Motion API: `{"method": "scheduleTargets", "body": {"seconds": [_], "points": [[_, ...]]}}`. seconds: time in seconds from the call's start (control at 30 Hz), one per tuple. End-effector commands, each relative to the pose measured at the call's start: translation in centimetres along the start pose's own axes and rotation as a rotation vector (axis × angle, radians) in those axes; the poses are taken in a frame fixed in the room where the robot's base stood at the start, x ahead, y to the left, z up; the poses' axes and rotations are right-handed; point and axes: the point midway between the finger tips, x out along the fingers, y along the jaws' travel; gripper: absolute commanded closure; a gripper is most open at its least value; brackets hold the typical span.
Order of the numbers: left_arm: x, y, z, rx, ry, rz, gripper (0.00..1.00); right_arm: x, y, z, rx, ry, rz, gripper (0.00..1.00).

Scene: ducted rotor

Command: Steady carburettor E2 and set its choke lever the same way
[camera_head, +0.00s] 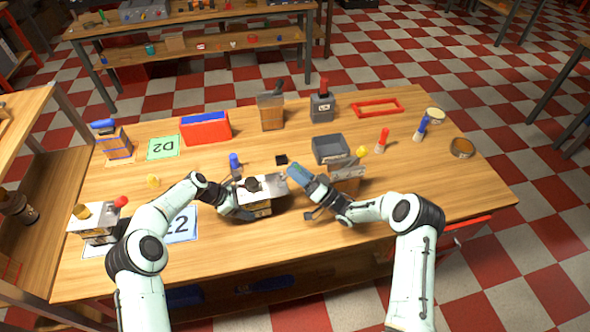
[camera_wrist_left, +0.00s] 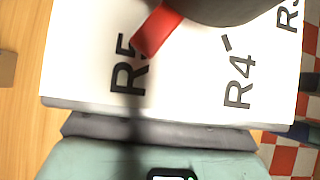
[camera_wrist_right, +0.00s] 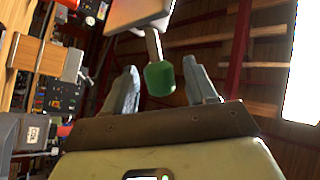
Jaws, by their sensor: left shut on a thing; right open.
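A carburettor-like unit with a wood-coloured body and white top (camera_head: 262,187) stands mid-table, with a dark round part on top. My left gripper (camera_head: 238,203) is shut on its left side. In the left wrist view the white top (camera_wrist_left: 85,60) fills the picture, printed R5, R4 and R3, with a red pointer (camera_wrist_left: 158,30) by R5; the fingers are hidden. My right gripper (camera_head: 303,194) is open just right of the unit. In the right wrist view a green knob (camera_wrist_right: 159,79) on a metal stem shows between its fingers, contact unclear. The E2 card (camera_head: 182,224) is partly covered.
A wooden block with a yellow knob (camera_head: 346,176) stands close behind my right gripper. A grey tray (camera_head: 330,149), red box (camera_head: 207,130), green D2 card (camera_head: 163,147) and white-topped unit (camera_head: 97,222) stand around. The right front of the table is clear.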

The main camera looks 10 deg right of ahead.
Motion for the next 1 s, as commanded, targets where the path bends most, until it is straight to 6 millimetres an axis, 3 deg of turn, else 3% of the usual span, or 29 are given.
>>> {"method": "scheduleTargets", "body": {"seconds": [0.3,0.5,0.7,1.0], "points": [[0.1,-0.1,-0.1,-0.001,0.002,-0.003,0.57,-6.6,0.1,0.0,0.002,0.001,0.005,0.44],[0.1,-0.1,-0.2,-0.001,0.003,-0.004,0.57,-9.9,0.1,0.1,0.002,0.001,0.004,0.44],[0.1,-0.1,-0.2,-0.001,0.003,-0.004,0.57,-11.1,0.0,0.1,0.003,0.001,0.001,0.44],[0.2,-0.2,-0.2,-0.001,0.004,-0.005,0.57,-11.2,0.0,0.1,0.003,0.001,0.001,0.44]]}}
